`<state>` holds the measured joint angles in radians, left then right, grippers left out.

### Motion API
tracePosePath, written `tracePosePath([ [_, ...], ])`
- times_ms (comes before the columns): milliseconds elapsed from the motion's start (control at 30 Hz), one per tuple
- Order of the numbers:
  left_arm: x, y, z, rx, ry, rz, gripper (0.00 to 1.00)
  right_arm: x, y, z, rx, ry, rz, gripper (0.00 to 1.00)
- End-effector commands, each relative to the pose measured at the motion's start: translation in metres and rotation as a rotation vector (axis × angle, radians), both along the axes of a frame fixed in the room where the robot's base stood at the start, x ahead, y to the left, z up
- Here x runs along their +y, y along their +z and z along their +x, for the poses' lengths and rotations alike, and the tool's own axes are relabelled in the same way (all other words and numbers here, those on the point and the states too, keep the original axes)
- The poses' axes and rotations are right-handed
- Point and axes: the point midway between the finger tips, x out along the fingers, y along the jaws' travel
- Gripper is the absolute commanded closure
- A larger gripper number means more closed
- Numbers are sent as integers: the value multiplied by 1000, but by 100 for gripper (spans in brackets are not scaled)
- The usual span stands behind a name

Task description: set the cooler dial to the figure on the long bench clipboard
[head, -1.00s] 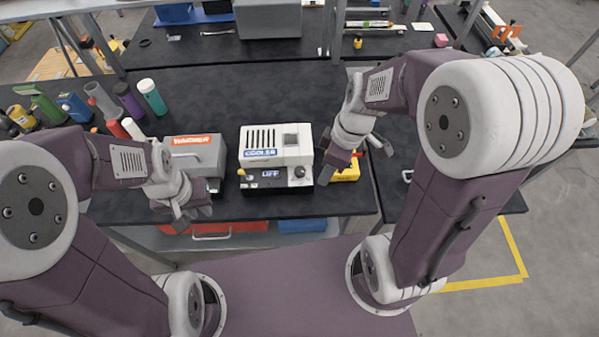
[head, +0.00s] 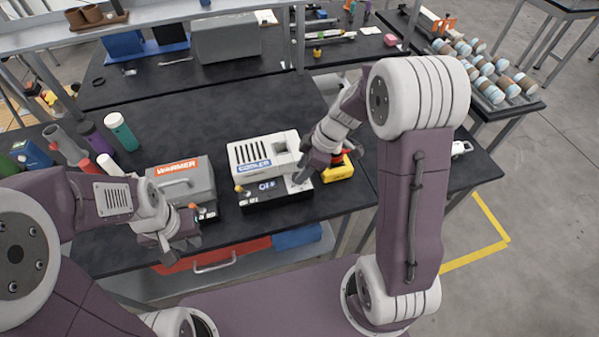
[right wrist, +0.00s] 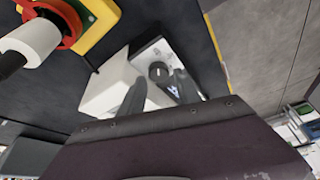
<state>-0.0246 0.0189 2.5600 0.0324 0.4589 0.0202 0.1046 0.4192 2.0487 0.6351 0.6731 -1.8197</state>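The white and black cooler (head: 262,152) stands near the front edge of the dark bench, its small display (head: 267,185) appearing to read OFF. In the right wrist view its round black dial (right wrist: 158,70) has a pale mark, and the lit display (right wrist: 173,90) is beside it. My right gripper (head: 301,176) is open just above the cooler's front right corner, hiding the dial in the head view. In the wrist view its fingers (right wrist: 158,92) are spread, with the dial beyond the gap. My left gripper (head: 172,248) looks open and empty before the warmer. I cannot pick out the clipboard.
The grey warmer (head: 182,181) stands left of the cooler. A yellow box with a red knob (head: 337,172) is close on the right and shows in the wrist view (right wrist: 95,25). Bottles (head: 121,132) stand at left. The bench behind the cooler is clear.

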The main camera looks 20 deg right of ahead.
Motion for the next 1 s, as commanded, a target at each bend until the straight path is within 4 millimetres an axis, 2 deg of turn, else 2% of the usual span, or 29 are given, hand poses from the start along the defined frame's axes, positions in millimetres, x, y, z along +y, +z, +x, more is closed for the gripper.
tracePosePath([
  [167, 0, 1, 0, 0, 0, 0, 78, 7, -18, 2, 1, 1, 0, 61],
  [433, 0, 1, 0, 0, 0, 0, 78, 8, -20, 3, 0, 1, 0, 61],
  [567, 0, 0, 0, 0, 0, 0, 78, 8, -20, 3, 0, 0, 0, 97],
  [600, 0, 0, 0, 0, 0, 0, 78, 8, -20, 3, 0, 0, 0, 100],
  [833, 0, -3, 0, 0, 0, 0, 78, 8, -21, 2, 0, -15, 0, 100],
  [1000, 0, -13, 0, 0, 0, 0, 78, 8, -23, 2, -3, -79, -1, 100],
])
